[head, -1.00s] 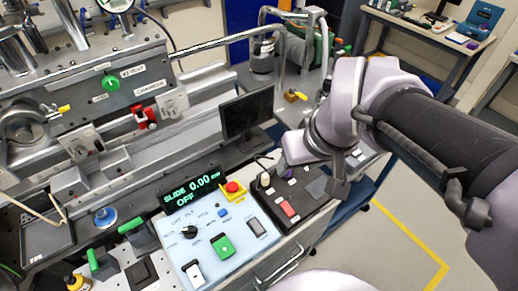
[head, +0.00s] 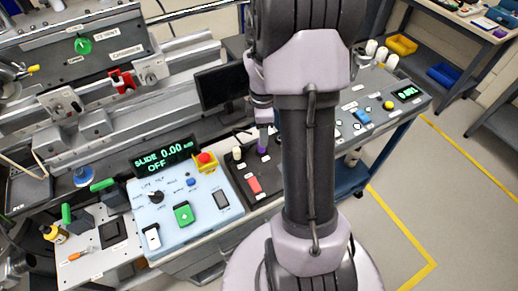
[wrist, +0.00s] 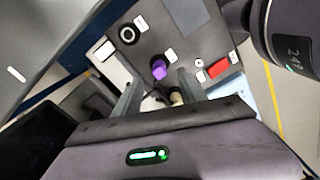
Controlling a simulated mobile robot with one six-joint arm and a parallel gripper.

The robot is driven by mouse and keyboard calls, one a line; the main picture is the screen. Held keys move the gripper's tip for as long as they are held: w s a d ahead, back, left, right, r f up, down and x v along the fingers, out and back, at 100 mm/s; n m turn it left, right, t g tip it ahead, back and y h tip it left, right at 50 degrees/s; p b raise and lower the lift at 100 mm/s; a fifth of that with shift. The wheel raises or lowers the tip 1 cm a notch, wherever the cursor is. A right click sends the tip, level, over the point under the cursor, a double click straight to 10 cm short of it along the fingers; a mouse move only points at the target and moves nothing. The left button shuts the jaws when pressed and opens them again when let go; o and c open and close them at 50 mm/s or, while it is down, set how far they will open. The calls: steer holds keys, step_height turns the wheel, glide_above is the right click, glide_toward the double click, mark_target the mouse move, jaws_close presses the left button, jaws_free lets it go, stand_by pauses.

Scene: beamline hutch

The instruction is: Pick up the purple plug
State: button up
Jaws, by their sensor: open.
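The purple plug (wrist: 159,68) stands on a dark panel in the wrist view, just beyond and roughly between my fingertips. It also shows in the head view (head: 264,143), below the end of my arm. My gripper (wrist: 158,82) is open, with a grey finger on each side and nothing held between them. In the head view my arm hides part of the panel to the right of the plug, and the fingers are hard to make out there.
A red switch (head: 254,186) and a cream knob (head: 237,154) sit close to the plug. A light blue control box (head: 172,222) with a red stop button (head: 204,160) is to the left. A monitor (head: 221,86) stands behind.

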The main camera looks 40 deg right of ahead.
step_height(320, 180, down, 6)
steer(key=b, duration=0.3)
steer(key=shift+f, duration=0.15)
steer(key=shift+c, duration=1.1)
jaws_close()
